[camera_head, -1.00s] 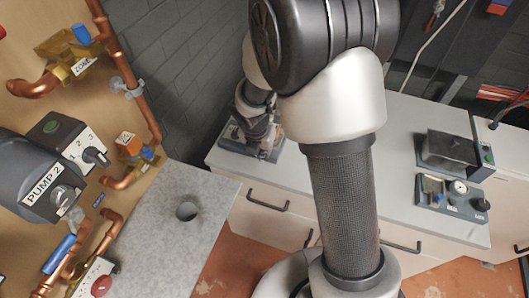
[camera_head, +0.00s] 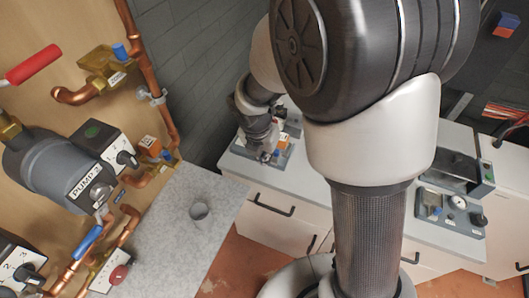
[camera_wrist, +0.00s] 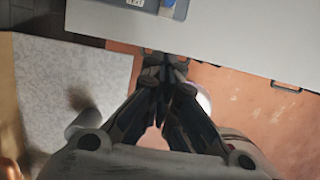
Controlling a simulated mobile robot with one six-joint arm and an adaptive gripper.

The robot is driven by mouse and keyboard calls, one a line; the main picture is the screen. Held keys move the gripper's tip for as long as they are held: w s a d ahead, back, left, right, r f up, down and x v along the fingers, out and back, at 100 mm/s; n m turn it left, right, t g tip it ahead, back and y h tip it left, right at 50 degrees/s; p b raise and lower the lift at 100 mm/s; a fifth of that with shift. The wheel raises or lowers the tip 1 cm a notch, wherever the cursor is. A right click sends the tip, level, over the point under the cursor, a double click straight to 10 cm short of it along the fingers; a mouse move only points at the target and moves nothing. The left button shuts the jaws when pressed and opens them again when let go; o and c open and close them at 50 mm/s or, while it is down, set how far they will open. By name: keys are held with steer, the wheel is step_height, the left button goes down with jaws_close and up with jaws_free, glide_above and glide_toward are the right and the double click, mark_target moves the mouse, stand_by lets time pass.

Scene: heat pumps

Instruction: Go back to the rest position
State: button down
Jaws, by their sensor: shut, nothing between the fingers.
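My gripper (camera_wrist: 165,65) is shut and empty in the wrist view, its fingers together and pointing toward the white counter's front edge. In the head view my gripper (camera_head: 266,152) hangs low at the end of my arm, over or just in front of a small grey device (camera_head: 285,155) on the counter. It partly hides that device. Whether it touches the device cannot be told.
The white counter (camera_head: 330,195) has drawers and a second device (camera_head: 450,212) at right. Orange-brown floor (camera_head: 245,265) lies between.

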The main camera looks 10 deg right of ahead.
steer(key=s+d+r+m+t, duration=0.1)
steer(key=s+d+r+m, duration=0.2)
steer(key=s+r+m, duration=0.85)
steer(key=s+r+m+y, duration=0.1)
steer(key=s+r+m, duration=0.2)
steer(key=s+m, duration=0.2)
steer(key=s+r+m+t, duration=0.1)
steer(key=s+r+m, duration=0.2)
steer(key=m, duration=0.9)
steer(key=shift+s+y+b, duration=0.4)
steer(key=shift+s, duration=0.5)
